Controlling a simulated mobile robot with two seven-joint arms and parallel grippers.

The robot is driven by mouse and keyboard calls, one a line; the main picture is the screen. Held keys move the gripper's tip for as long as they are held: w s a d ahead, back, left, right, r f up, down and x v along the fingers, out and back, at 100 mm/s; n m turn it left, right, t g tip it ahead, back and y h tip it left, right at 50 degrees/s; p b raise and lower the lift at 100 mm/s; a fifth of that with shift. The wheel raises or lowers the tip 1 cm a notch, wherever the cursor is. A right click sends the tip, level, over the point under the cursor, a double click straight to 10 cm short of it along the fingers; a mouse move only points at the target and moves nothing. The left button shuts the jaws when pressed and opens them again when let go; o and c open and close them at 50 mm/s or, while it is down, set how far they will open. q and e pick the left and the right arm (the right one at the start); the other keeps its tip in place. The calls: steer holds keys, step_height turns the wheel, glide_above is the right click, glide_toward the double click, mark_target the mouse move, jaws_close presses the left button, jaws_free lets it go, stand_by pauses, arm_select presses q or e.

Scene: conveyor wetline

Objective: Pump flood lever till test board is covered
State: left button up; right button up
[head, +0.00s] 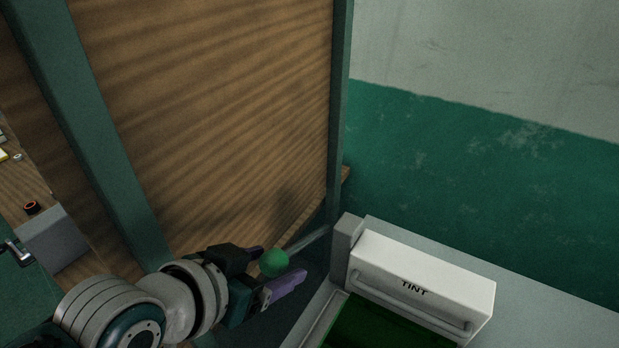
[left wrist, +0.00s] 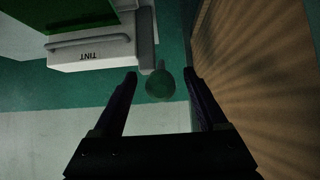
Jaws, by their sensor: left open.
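The flood lever shows as a green ball knob (head: 274,262) on a thin grey rod (head: 308,239) that runs to the grey block at the corner of the tank. My left gripper (head: 275,270) is open, with its purple-tipped fingers on either side of the knob. In the left wrist view the knob (left wrist: 160,85) sits between the open fingertips, with a gap to each finger. I cannot tell whether either finger touches it. A white box marked TINT (head: 422,283) stands at the tank's back edge. Green shows inside the tank (head: 385,328). No test board can be made out. My right gripper is out of view.
A wooden panel (head: 205,110) in a dark green frame (head: 340,100) stands close behind my left gripper. A green and grey wall (head: 480,150) is behind the tank. At far left are a grey box (head: 52,238) and a small orange-black ring (head: 31,207).

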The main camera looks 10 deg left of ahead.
arm_select(q)
steer(key=p+v, duration=0.6)
steer(key=shift+w+r, duration=0.1)
steer(key=shift+r, duration=0.05)
steer(key=shift+s+a+r+p, duration=0.15)
steer(key=shift+s+a+p, duration=0.05)
steer(key=shift+s+p, duration=0.3)
steer(key=shift+d, duration=0.1)
steer(key=s+a+r+n+g+y, duration=0.1)
steer(key=s+a+r+g+y, duration=0.15)
steer(key=s+r, duration=0.35)
steer(key=s+a+r+n+g+y, duration=0.1)
steer(key=s+a+r+g, duration=0.2)
steer(key=s, duration=0.5)
step_height(320, 180, up, 16)
steer(key=s+p, duration=0.1)
steer(key=p, duration=1.3)
steer(key=shift+s+d+g, duration=0.15)
steer(key=shift+g, duration=0.2)
